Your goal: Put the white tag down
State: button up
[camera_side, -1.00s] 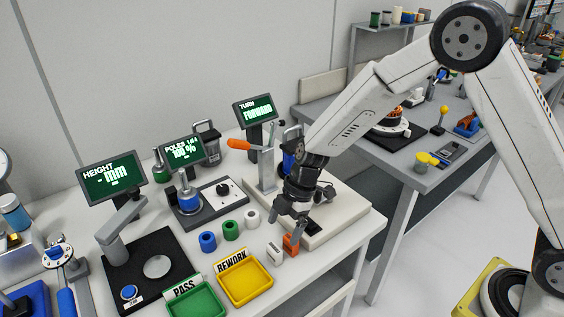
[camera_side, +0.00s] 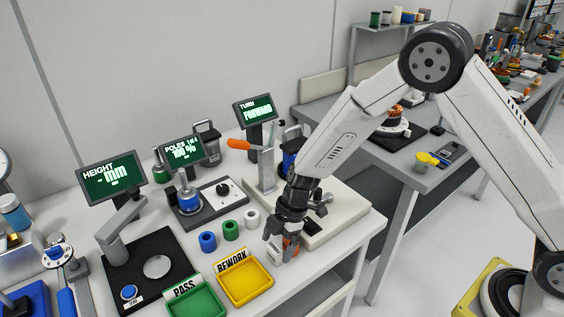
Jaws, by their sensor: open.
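The white tag (camera_side: 274,256) is a small pale block standing on the white bench, just right of the yellow tray.
The yellow REWORK tray (camera_side: 268,287) and green PASS tray (camera_side: 205,313) lie to the left at the front edge. Blue (camera_side: 208,241), green (camera_side: 231,231) and white (camera_side: 252,219) spools stand behind. A pale fixture base (camera_side: 345,215) is at right.

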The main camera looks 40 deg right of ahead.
jog(key=shift+x, duration=1.25)
jog(key=shift+c, duration=0.2)
grip_shut()
jog(key=shift+r, duration=0.15)
jog(key=shift+w+r, duration=0.1)
jog(key=shift+r, duration=0.7)
jog(key=s+d+r, duration=0.2)
jog(key=s+r, duration=0.3)
jog(key=s, duration=0.1)
jog(key=s+d+r, duration=0.2)
jog(key=s+r, duration=0.4)
jog(key=s, duration=0.1)
jog(key=shift+s+d, duration=0.2)
jog(key=shift+d, duration=0.05)
